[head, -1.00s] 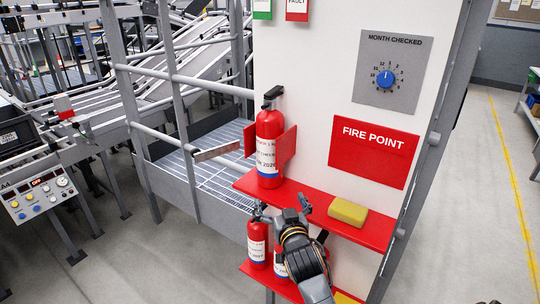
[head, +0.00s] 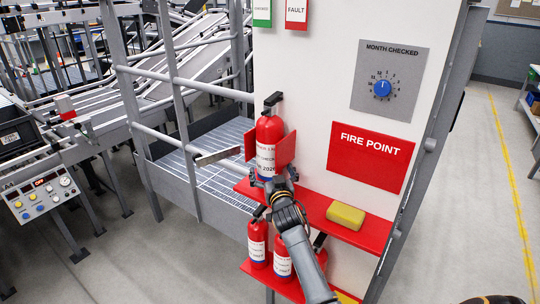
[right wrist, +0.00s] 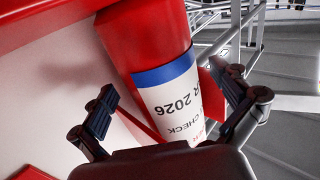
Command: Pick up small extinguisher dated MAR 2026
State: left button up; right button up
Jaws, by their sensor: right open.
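A red extinguisher (head: 268,131) with a black top stands upright on the upper red shelf (head: 325,212), between red bracket plates. In the right wrist view the extinguisher (right wrist: 145,40) has a blue band and a white label, upside down, reading "2026" and "CHECK"; the month is partly cut off, with an R showing. My right gripper (head: 279,177) is open at its lower front. In the right wrist view its fingers (right wrist: 168,92) are on either side of the label, not closed on it. Smaller red extinguishers (head: 257,243) stand on the lower shelf, partly hidden by my right arm.
A yellow block (head: 345,215) lies on the upper shelf, right of my arm. A red FIRE POINT sign (head: 371,157) and a grey month dial (head: 388,80) are on the white panel.

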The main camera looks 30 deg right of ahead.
jog(key=shift+x, duration=1.1)
jog(key=shift+c, duration=1.1)
jog(key=c, duration=1.4)
jog(key=shift+r, duration=0.5)
jog(key=shift+c, duration=1.2)
jog(key=shift+w+f, duration=0.15)
jog(key=shift+w, duration=0.05)
